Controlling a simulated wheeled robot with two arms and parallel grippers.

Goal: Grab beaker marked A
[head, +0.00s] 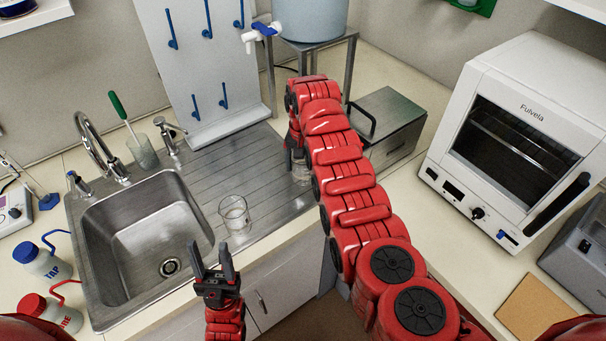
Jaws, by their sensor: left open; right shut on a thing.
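A clear glass beaker (235,214) stands upright on the front edge of the steel drainboard. I cannot read a letter on it. A second clear glass vessel, seemingly a beaker (301,173), is at my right gripper (296,157), near the drainboard's right end. My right arm hides much of it, and no mark shows. My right gripper is shut on this beaker from above. Whether its base touches the drainboard is hard to tell. My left gripper (211,256) is open and empty in front of the counter, below the first beaker in the picture.
The steel sink (140,235) lies left of the ribbed drainboard (240,172). A glass with a green-handled brush (142,152) stands behind the sink. A pegboard (195,60), metal box (385,125) and white oven (515,130) stand behind and right. Wash bottles (42,262) stand left.

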